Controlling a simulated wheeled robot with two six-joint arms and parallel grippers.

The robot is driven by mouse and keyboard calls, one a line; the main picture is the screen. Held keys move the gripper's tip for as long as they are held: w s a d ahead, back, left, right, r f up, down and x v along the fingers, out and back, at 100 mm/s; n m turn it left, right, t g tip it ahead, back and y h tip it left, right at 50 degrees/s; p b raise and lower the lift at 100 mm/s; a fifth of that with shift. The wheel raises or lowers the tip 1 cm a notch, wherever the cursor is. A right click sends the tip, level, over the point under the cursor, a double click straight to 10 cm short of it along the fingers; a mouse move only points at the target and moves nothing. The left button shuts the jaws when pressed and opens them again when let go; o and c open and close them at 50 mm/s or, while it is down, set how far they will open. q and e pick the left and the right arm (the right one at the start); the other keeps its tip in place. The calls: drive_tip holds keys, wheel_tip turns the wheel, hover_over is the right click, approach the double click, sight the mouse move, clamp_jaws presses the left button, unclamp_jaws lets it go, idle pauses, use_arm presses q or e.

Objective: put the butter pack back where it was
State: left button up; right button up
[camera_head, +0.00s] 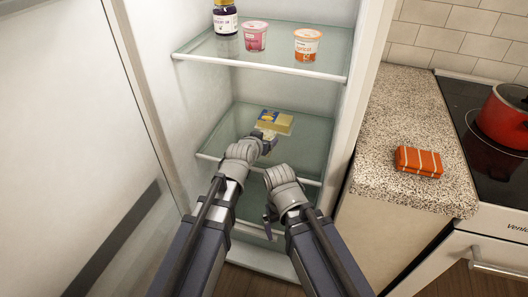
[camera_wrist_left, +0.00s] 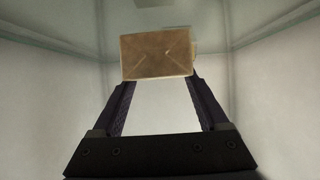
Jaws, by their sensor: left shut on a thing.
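The butter pack (camera_head: 276,122) is yellow with a blue patch and is at the lower glass shelf (camera_head: 222,138) inside the open fridge. My left gripper (camera_head: 266,137) is at the pack's near end, shut on it. In the left wrist view the pack's brownish folded end (camera_wrist_left: 157,54) sits between the tips of my left gripper (camera_wrist_left: 158,78). I cannot tell whether the pack rests on the shelf or is just above it. My right gripper (camera_head: 268,219) is lower, in front of the fridge, apart from the pack; its jaw opening is unclear.
A dark jar (camera_head: 225,18), a pink cup (camera_head: 255,37) and an orange-and-white cup (camera_head: 307,45) stand on the upper shelf (camera_head: 200,49). An orange striped pack (camera_head: 418,162) lies on the counter (camera_head: 390,120). A red pot (camera_head: 505,115) stands on the stove. The open fridge door is left.

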use_arm(q)
drive_tip(key=shift+f+b, duration=1.95)
drive_tip(key=shift+r, duration=0.15)
use_arm(e)
wheel_tip(320, 180, down, 4)
drive_tip(key=shift+r, duration=0.2)
use_arm(q)
drive_tip(key=o, duration=1.6)
drive_tip(key=shift+c, duration=0.2)
use_arm(e)
drive_tip(key=shift+f, duration=0.1)
